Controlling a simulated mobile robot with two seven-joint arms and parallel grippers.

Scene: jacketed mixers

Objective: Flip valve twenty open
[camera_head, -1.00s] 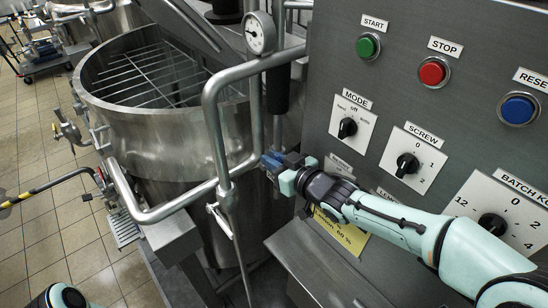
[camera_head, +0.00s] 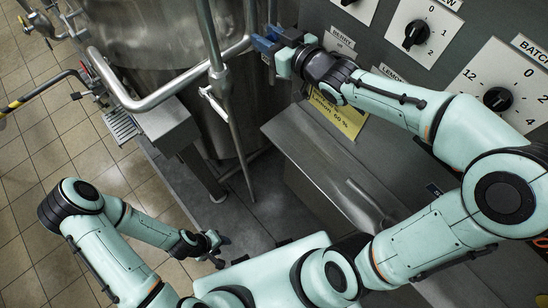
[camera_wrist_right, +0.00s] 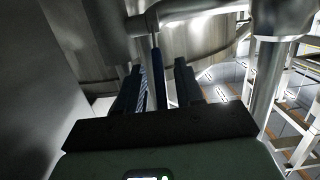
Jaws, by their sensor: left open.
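My right gripper (camera_head: 266,46) is beside the bent steel pipe (camera_head: 190,82), in front of the control panel. In the right wrist view its two dark fingers (camera_wrist_right: 159,88) stand apart, with a blue lever (camera_wrist_right: 158,68) between them and a gap on each side. The lever points up toward a pipe joint (camera_wrist_right: 138,24). In the head view the blue part (camera_head: 264,44) at the fingertips is partly hidden by the gripper. No valve number is legible. My left gripper (camera_head: 219,246) is low and open, away from the pipes, with nothing seen in it.
The panel (camera_head: 384,40) with knobs is close to my right arm. A steel kettle (camera_head: 165,40) stands behind the pipe. A vertical pipe (camera_head: 211,35) and a thin rod (camera_head: 238,150) are left of my right gripper. A steel box (camera_head: 330,190) lies below it. Tiled floor is free at left.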

